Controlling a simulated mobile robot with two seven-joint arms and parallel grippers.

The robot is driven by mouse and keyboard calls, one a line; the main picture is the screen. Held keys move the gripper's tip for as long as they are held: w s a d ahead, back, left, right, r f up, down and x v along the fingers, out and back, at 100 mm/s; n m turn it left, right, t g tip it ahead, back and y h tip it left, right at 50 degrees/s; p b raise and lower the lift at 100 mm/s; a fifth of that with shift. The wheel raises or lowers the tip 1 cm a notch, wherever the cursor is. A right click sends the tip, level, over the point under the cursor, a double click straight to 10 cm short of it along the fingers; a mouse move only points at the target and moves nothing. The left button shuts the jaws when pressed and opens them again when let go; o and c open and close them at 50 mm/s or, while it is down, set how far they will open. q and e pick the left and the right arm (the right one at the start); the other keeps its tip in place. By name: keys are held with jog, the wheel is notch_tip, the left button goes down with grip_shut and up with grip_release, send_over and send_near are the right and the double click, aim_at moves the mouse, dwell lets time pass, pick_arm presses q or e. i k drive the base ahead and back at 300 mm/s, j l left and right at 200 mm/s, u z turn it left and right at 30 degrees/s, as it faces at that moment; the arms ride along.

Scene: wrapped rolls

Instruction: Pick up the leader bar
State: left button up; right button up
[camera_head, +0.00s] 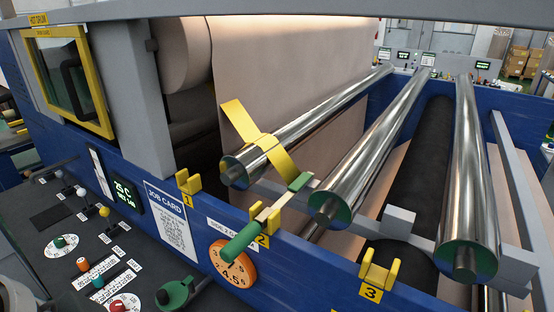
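What looks like the leader bar (243,240) is a short bar with green ends and a pale middle. It lies slanted at the yellow bracket marked 2 (262,240) on the blue side frame. Its far green end is near the lower end of a yellow strip (258,143) that crosses the leftmost steel roller (310,118). I cannot tell whether the strip is joined to the bar. Neither of my grippers is in view.
Yellow brackets 1 (188,182) and 3 (379,272) stand empty on the blue frame (325,263). More steel rollers (372,150) and a black roller (420,160) lie behind it. An orange dial (232,265) and a dark control panel (50,240) are in front.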

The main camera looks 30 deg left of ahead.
aim_at(234, 247)
jog(key=u, duration=0.85)
jog(key=i+j, duration=0.15)
jog(key=j, duration=0.2)
jog(key=i+j, duration=0.1)
jog(key=j, duration=0.25)
jog(key=i+j, duration=0.15)
jog(key=j, duration=0.2)
jog(key=i+j, duration=0.1)
jog(key=j, duration=0.25)
